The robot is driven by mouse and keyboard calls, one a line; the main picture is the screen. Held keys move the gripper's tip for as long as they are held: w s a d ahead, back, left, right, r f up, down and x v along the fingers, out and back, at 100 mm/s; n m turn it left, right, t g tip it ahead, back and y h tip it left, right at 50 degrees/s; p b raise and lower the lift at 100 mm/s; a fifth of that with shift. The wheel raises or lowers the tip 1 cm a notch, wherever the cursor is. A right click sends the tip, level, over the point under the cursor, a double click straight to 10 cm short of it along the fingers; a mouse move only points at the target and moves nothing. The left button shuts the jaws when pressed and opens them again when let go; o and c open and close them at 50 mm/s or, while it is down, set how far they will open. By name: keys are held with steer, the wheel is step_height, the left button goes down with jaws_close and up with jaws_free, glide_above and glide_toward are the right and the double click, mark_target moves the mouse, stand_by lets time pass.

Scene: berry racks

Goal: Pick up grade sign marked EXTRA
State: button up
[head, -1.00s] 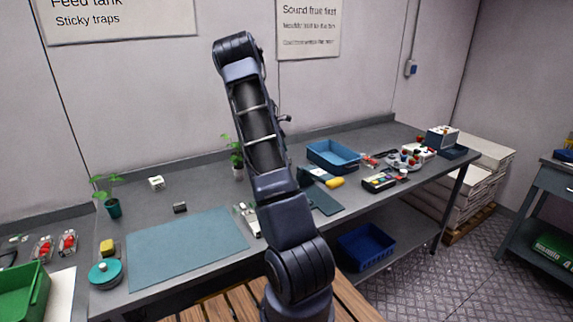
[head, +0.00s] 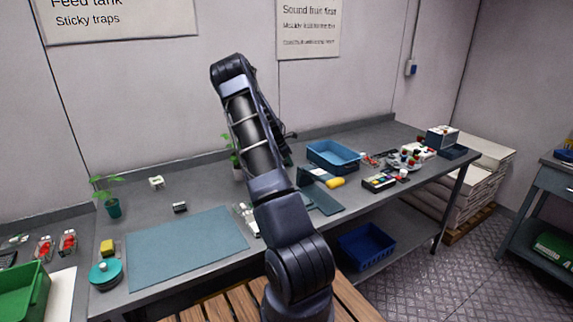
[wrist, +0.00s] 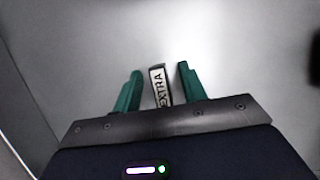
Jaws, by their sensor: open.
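The grade sign marked EXTRA (wrist: 159,88) shows in the wrist view as a small white plate with black letters and a dark edge. It stands on a plain grey surface. My gripper (wrist: 160,71) is open, with one green finger on each side of the sign. Gaps show between the sign and both fingers, so it is not gripped. In the head view my arm hides the gripper, and I cannot make out the sign there.
The grey bench holds a blue-green mat (head: 185,248), a blue tray (head: 333,157), a potted seedling (head: 112,205) and a small dark block (head: 180,207). A yellow item (head: 335,183) and a colourful box (head: 379,182) lie right of my arm.

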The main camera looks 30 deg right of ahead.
jaws_close()
stand_by(0.3)
